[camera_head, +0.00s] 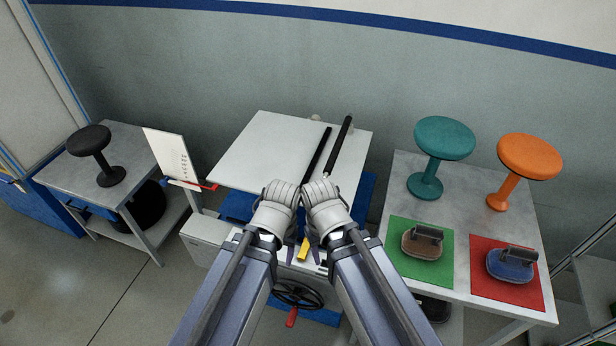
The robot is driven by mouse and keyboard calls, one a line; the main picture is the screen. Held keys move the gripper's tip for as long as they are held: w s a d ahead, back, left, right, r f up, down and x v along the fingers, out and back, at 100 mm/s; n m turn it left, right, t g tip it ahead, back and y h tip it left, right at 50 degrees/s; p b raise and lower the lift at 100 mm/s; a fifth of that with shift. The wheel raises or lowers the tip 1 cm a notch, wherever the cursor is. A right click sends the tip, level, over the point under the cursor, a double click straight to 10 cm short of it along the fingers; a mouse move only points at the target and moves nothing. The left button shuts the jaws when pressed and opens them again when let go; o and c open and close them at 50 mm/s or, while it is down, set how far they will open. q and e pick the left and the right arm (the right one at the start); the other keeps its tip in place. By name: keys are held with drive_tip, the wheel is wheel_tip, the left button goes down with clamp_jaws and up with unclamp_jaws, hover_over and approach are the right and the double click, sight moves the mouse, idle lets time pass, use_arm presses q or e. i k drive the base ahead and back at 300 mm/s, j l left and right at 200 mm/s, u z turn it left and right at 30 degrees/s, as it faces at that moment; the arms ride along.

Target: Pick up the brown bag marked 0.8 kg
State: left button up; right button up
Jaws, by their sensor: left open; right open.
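The brown bag (422,243) lies on a green mat (400,228) on the right-hand table. It has a dark grey handle on top. Its weight marking cannot be read from here. My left gripper (284,248) and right gripper (322,251) are close together at the middle of the view, in front of the white bench. Both are open and mostly hidden behind my own wrists and forearms. Both are apart from the brown bag, which is to the right of my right gripper.
A blue bag (511,264) lies on a red mat (484,283) beside the green one. A teal stool (444,138) and an orange stool (530,156) stand behind the bags. The white bench (270,150) carries black bars. A black stool (90,141) stands on the left table.

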sight(422, 241)
drive_tip(key=z, duration=2.3)
drive_tip(key=k+l, duration=0.35)
drive_tip(key=k, duration=0.25)
